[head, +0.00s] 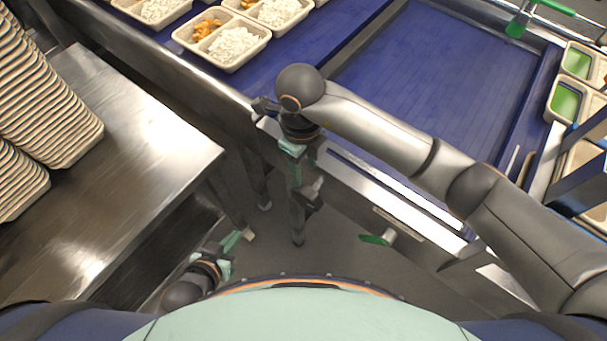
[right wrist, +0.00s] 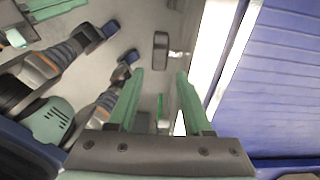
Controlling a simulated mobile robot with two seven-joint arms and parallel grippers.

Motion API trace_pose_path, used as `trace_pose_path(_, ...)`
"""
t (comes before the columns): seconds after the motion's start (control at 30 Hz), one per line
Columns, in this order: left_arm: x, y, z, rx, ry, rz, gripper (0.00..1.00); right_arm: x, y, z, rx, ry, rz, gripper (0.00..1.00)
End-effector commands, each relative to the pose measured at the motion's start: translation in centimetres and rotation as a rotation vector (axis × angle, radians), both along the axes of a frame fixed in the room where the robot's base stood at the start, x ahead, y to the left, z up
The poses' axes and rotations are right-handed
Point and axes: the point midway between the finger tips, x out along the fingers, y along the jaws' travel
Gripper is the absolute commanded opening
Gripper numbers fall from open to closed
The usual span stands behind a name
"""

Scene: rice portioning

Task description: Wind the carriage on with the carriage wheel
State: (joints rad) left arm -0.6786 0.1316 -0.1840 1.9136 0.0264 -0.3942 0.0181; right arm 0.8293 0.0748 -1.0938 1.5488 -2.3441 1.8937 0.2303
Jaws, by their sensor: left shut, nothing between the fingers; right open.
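Two small wheels stand on short axles along the conveyor's near side: a dark grey one (head: 312,194) and a green one (head: 374,239). I cannot tell which is the carriage wheel. My right gripper (head: 294,166) points down, open and empty, beside the conveyor edge near the grey wheel. In the right wrist view, the grey wheel (right wrist: 160,50) shows edge-on just beyond the open fingertips (right wrist: 160,74). A narrow greenish shape, perhaps the green wheel, shows between the fingers. My left gripper (head: 238,239) is shut and empty, low at the lower left, away from both wheels.
A blue conveyor (head: 430,75) with a metal edge fills the upper right. Trays of rice (head: 230,65) sit on its far left part. A steel table (head: 130,130) with stacked trays (head: 45,95) stands left. Green-filled trays (head: 566,102) are at the right. Floor shows between table and conveyor.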

Motion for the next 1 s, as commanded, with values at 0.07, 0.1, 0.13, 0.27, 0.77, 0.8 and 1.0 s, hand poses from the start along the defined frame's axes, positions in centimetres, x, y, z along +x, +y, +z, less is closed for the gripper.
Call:
trace_pose_path(0.07, 0.0, 0.0, 0.7, 0.000, 0.000, 0.000, 0.00, -0.3, -0.4, 0.2, 0.025, -0.017, -0.001, 0.50)
trace_pose_path(0.1, 0.0, 0.0, 0.8, 0.000, 0.000, 0.000, 0.00, -0.3, -0.4, 0.1, 0.032, -0.023, -0.002, 0.50)
trace_pose_path(0.13, 0.0, 0.0, 0.8, 0.000, 0.000, 0.000, 0.00, -0.3, -0.4, -0.1, 0.033, -0.025, -0.002, 0.50)
trace_pose_path(0.27, 0.0, 0.0, 0.8, 0.000, 0.000, 0.000, 0.00, -0.3, -0.4, -1.6, 0.032, -0.024, -0.003, 0.50)
trace_pose_path(0.77, 0.0, 0.0, 1.1, 0.000, 0.000, 0.000, 0.00, -0.3, -0.4, -10.9, 0.032, -0.024, -0.002, 0.50)
trace_pose_path(0.8, 0.0, 0.0, 1.1, 0.000, 0.000, 0.000, 0.00, -0.3, -0.4, -11.3, 0.032, -0.026, -0.001, 0.50)
trace_pose_path(1.0, 0.0, 0.0, 1.1, 0.000, 0.000, 0.000, 0.00, -0.3, -0.4, -12.3, 0.033, -0.028, 0.000, 0.50)
